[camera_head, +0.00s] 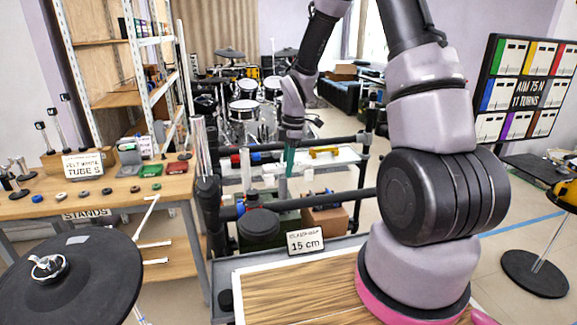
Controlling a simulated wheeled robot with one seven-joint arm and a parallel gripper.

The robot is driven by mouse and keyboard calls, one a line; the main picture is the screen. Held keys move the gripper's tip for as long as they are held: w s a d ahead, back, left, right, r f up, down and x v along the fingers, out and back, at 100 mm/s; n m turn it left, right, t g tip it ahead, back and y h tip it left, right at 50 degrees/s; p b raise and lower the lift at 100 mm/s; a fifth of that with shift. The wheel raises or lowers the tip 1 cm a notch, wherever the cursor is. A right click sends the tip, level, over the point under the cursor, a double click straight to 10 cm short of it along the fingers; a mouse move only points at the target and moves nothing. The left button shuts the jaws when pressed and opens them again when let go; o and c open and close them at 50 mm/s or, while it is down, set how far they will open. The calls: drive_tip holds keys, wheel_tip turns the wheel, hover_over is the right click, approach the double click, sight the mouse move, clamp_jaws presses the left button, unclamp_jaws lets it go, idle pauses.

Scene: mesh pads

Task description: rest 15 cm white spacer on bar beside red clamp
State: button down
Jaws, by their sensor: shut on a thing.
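My gripper (289,164) is small in the view, behind the front table, pointing down with teal parts at its tip. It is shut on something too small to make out. A white upright piece (246,170) stands to its left; I cannot tell if it is the 15 cm spacer. A small red piece (236,159), perhaps the red clamp, is just left of that white piece. A dark bar (340,196) runs across the rack below the gripper. A card reading 15 cm (305,241) stands at the front.
A yellow piece (323,152) lies right of my gripper. A brown box (326,219) and a dark round container (260,226) sit low in the rack. A wooden workbench (100,192) with small parts stands left. A black cymbal (75,285) fills the lower left.

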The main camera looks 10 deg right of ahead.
drive_tip(key=shift+f, duration=5.35)
drive_tip(key=shift+c, duration=2.1)
unclamp_jaws()
drive_tip(key=r, duration=0.3)
drive_tip(key=d+r, duration=0.1)
drive_tip(key=r, duration=0.6)
drive_tip(key=shift+d+r, duration=0.2)
drive_tip(key=shift+r, duration=0.2)
